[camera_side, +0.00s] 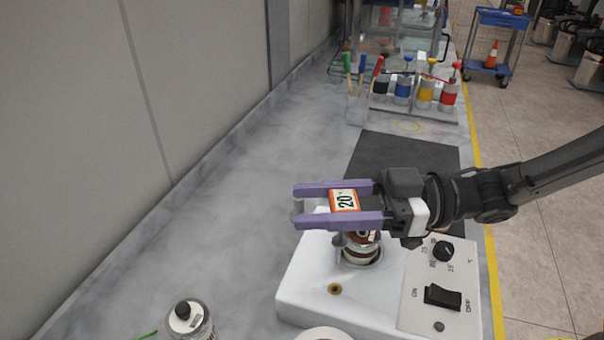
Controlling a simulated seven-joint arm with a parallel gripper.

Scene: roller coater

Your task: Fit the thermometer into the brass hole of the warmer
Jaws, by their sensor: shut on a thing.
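The thermometer (344,200) has an orange and white display face reading 20 and lies between the purple fingers of my gripper (299,207). My gripper is shut on it and points left, above the back edge of the white warmer (305,272). The brass hole (334,289) is a small dark ring on the warmer's top, lower in the picture than my gripper. It looks empty. The thermometer's probe cannot be made out, and its lower side is hidden. The gap between thermometer and warmer is hard to judge.
A brown and white container (360,249) sits in a well of the warmer, partly under my gripper. The control panel (440,285) is at right. A bottle (190,320) stands at lower left. Paint pots (424,94) stand at the back.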

